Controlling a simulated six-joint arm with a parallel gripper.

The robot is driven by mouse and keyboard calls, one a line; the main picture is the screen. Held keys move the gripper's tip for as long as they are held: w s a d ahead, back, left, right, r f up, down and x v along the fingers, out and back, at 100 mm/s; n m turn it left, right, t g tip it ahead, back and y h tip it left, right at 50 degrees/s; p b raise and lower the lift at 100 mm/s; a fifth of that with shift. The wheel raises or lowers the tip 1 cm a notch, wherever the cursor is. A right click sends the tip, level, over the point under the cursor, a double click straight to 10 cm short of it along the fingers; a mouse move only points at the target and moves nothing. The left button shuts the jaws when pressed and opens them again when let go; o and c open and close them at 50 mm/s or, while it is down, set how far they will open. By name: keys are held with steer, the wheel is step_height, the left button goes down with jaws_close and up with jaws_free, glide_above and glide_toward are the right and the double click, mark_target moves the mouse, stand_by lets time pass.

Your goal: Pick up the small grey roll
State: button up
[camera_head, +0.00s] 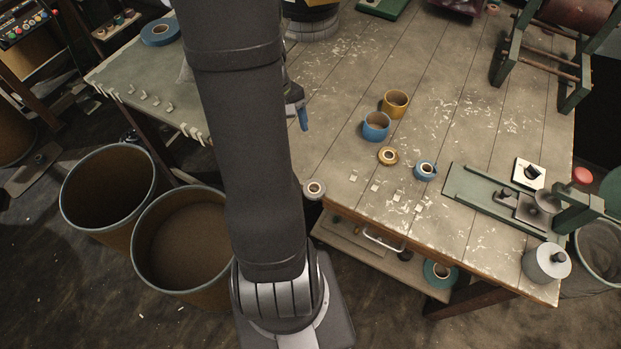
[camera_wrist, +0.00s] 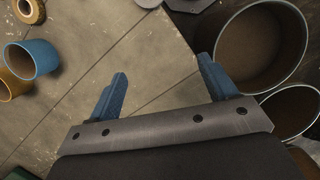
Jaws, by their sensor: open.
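A small grey roll (camera_head: 315,189) with a pale ring and dark centre lies at the table's front edge, beside my arm in the head view. In the wrist view, a light grey rounded piece (camera_wrist: 148,3) is cut off at the top edge; I cannot tell whether it is the same roll. My gripper (camera_wrist: 165,83) is open, with its two blue fingers apart and nothing between them. It is above the table near the edge, farther back than the roll. In the head view my arm hides most of it; one blue fingertip shows.
Blue (camera_head: 376,128) and yellow (camera_head: 395,106) rolls, a small gold roll (camera_head: 388,156) and a small blue roll (camera_head: 425,171) sit right of my gripper. A green fixture (camera_head: 480,195) is at the right. Two bins (camera_head: 180,240) (camera_head: 108,190) stand left of the table.

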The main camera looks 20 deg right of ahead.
steer(key=s+d+r+n+t, duration=0.1)
steer(key=s+d+r+n, duration=0.3)
steer(key=n, duration=0.3)
steer(key=n+t+y, duration=0.1)
steer(key=n+t, duration=0.1)
steer(key=n, duration=0.6)
glide_above(314, 191)
steer(key=f, duration=0.9)
steer(key=shift+s+d, duration=0.2)
steer(key=shift+s, duration=0.05)
steer(key=shift+w+a+f, duration=0.1)
steer(key=shift+w+f, duration=0.05)
steer(key=shift+f, duration=1.2)
steer(key=shift+w+a+f, duration=0.1)
steer(key=shift+f, duration=1.25)
steer(key=c, duration=1.1)
steer(key=shift+o, duration=0.2)
steer(key=shift+r, duration=0.15)
